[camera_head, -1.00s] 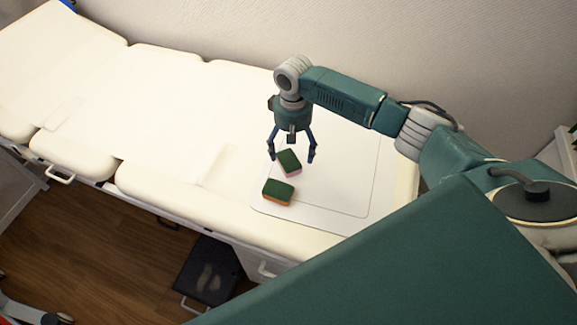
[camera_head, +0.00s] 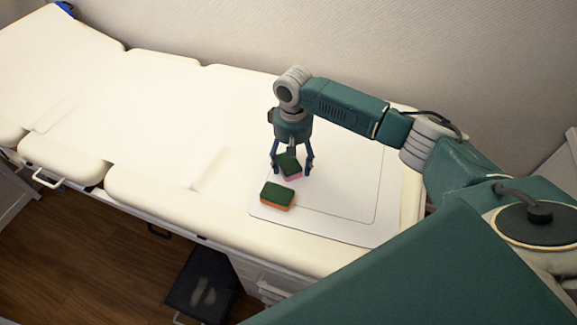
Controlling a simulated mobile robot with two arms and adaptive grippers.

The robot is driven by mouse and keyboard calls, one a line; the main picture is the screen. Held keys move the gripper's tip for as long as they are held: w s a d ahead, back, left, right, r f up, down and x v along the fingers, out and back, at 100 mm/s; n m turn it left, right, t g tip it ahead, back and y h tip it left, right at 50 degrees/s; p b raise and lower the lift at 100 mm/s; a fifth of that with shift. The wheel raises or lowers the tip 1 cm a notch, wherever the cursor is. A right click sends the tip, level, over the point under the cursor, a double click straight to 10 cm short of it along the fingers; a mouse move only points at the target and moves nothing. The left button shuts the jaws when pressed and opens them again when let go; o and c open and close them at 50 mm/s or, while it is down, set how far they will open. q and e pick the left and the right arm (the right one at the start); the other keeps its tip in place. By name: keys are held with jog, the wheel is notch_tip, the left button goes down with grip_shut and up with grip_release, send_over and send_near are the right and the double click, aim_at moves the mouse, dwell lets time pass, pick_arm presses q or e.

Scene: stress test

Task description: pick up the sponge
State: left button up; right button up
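Two sponges lie on a white board (camera_head: 340,212) at the right end of the padded bench. The nearer sponge (camera_head: 277,197) has a green top and an orange side. The farther sponge (camera_head: 289,167) has a green top and a pink side. My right gripper (camera_head: 291,173) points down over the farther sponge, with its fingers spread to either side of it. A gap between the fingers and that sponge is hard to judge. My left gripper is not in view.
A black step (camera_head: 203,285) is on the floor in front.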

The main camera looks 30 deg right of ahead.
aim_at(292, 161)
jog(key=shift+c, duration=1.3)
notch_tip(292, 161, up, 20)
jog(key=shift+c, duration=0.3)
